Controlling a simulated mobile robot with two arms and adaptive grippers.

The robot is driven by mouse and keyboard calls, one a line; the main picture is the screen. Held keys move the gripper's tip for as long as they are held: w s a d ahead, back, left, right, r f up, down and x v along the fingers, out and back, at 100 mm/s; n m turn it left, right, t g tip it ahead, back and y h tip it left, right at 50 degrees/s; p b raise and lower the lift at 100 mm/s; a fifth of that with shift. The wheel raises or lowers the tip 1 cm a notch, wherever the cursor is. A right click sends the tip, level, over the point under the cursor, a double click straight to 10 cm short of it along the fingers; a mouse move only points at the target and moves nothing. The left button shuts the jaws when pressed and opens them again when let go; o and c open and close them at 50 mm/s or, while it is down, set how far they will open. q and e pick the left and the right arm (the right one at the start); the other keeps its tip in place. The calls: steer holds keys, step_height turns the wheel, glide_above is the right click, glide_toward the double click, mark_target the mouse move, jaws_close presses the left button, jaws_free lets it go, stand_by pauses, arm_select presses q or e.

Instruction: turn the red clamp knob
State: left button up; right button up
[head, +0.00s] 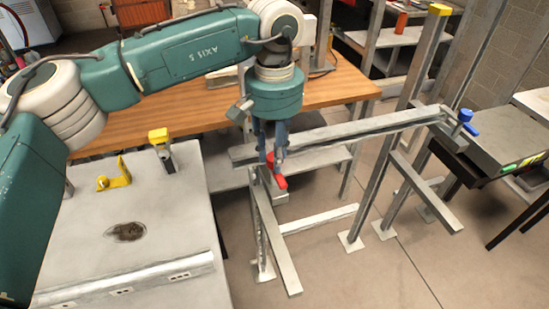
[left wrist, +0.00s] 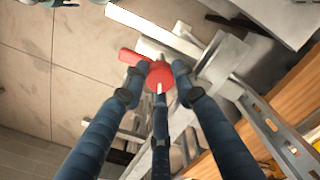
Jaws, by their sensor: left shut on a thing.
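The red clamp knob (head: 279,182) is at the left end of a grey metal beam frame in the head view. In the left wrist view the red knob (left wrist: 160,76) shows a round head and an arm pointing left. My left gripper (head: 274,155) reaches down from above and its dark blue fingers are shut on the knob. In the left wrist view the gripper fingers (left wrist: 158,80) close in around the round head. The fingers hide part of the knob in the head view. My right gripper is in neither view.
A long grey beam (head: 370,129) runs right from the knob to a blue knob (head: 466,116). Upright posts (head: 385,175) stand right of it. A wooden bench (head: 130,125) is behind. A grey table (head: 185,235) with yellow brackets is at left.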

arm_select(q)
steer(key=n+b, duration=0.1)
steer(key=n, duration=0.1)
steer(key=shift+f+n, duration=0.15)
steer(key=shift+n, duration=0.25)
steer(key=n+b, duration=0.2)
steer(key=n, duration=0.1)
steer(key=shift+n, duration=0.3)
steer(key=n+b, duration=0.1)
steer(key=n, duration=0.2)
steer(key=shift+n, duration=0.3)
steer(key=n+b, duration=0.1)
steer(key=n, duration=0.2)
steer(key=shift+n, duration=0.4)
steer(key=n+b, duration=0.1)
steer(key=n, duration=0.2)
steer(key=shift+n, duration=0.3)
steer(key=n, duration=0.3)
steer(key=shift+n+b, duration=0.3)
steer(key=shift+b, duration=0.05)
steer(key=n+b, duration=0.1)
steer(key=n, duration=0.3)
steer(key=shift+r+n, duration=0.2)
steer(key=shift+n, duration=1.5)
steer(key=shift+b, duration=0.3)
